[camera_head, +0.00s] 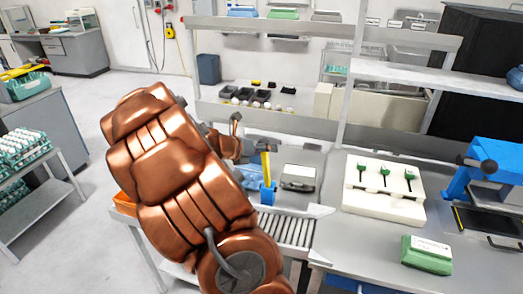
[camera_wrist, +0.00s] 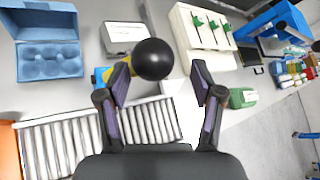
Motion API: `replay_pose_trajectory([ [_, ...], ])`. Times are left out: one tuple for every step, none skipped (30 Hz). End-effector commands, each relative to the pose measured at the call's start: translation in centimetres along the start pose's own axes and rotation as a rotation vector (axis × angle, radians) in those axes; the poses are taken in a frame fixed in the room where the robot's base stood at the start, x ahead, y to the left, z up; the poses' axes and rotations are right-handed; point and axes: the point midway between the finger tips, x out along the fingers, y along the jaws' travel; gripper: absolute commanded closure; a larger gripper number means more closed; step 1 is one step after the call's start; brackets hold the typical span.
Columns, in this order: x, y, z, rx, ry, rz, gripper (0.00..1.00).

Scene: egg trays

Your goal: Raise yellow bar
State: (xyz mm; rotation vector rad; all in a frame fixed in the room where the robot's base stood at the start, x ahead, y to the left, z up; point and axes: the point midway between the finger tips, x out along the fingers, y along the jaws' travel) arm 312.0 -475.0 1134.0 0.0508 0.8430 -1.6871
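The yellow bar (camera_head: 266,168) stands up from a blue base (camera_head: 267,192) beside the roller conveyor in the head view. In the wrist view a black ball knob (camera_wrist: 154,59) is seen, with part of the yellow bar (camera_wrist: 108,78) and blue base (camera_wrist: 98,79) behind the left finger. My gripper (camera_wrist: 161,76) is open, with its fingers wide apart. The knob appears between the fingertips, closer to the left one. I cannot tell whether they touch. In the head view my copper arm largely hides the gripper.
A roller conveyor (camera_head: 290,229) lies in front of the bar. A grey box (camera_head: 299,177) is just right of it. A white block with green-topped tools (camera_head: 383,190), a green box (camera_head: 427,255) and a blue machine (camera_head: 490,165) stand further right. A blue egg carton (camera_wrist: 50,62) shows at left.

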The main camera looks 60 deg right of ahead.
Motion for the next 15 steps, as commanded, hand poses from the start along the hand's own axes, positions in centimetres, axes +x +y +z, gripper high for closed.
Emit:
replay_pose_trajectory([
  [0.0,0.1,0.0,0.000,0.000,0.001,0.36],
  [-0.1,0.1,0.0,0.000,-0.001,0.003,0.36],
  [-0.1,0.2,0.0,0.000,-0.001,0.004,0.36],
  [-0.1,0.2,0.0,0.000,-0.002,0.005,0.36],
  [-0.1,0.2,0.0,0.000,-0.002,0.006,0.36],
  [-0.2,0.3,0.1,0.000,-0.002,0.007,0.36],
  [-0.2,0.3,0.1,0.000,-0.002,0.007,0.36],
  [-0.2,0.3,0.1,0.000,-0.002,0.008,0.36],
  [-0.2,0.3,0.1,0.000,-0.002,0.008,0.36],
  [-0.2,0.3,0.1,0.000,-0.002,0.009,0.36],
  [-0.3,0.3,0.1,0.001,-0.002,0.009,0.36],
  [-0.5,0.4,0.1,0.001,-0.003,0.010,0.36],
  [-0.6,0.4,0.1,0.001,-0.003,0.010,0.36],
  [-0.8,0.4,0.1,0.001,-0.003,0.011,0.36],
  [-1.2,0.4,0.2,0.002,-0.003,0.011,0.36],
])
